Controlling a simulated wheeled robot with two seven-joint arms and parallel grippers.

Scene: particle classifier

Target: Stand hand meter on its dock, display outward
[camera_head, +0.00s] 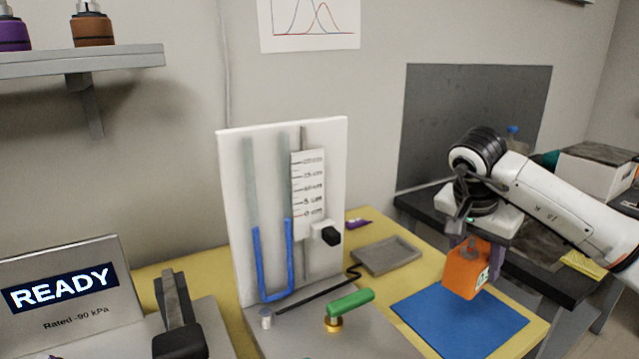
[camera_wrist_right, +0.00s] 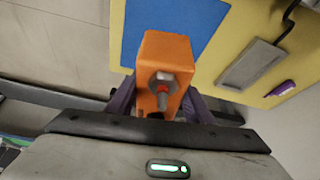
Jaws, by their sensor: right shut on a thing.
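The orange hand meter (camera_head: 463,272) is held upright in my right gripper (camera_head: 478,243), above the blue mat (camera_head: 450,318). A pale label or display with a green mark shows on its right-hand face. In the right wrist view the orange meter (camera_wrist_right: 165,60) sits between the purple fingers, with a metal nut-like fitting on its near end. A shallow grey tray (camera_head: 386,257) lies left of the mat; I cannot tell whether it is the dock. My left gripper is out of view.
A white manometer board (camera_head: 270,190) with blue liquid stands in the middle. A green-handled valve (camera_head: 350,302) is in front of it. A READY display box (camera_head: 65,290) is at left. A dark table (camera_head: 545,265) with a box stands behind my right arm.

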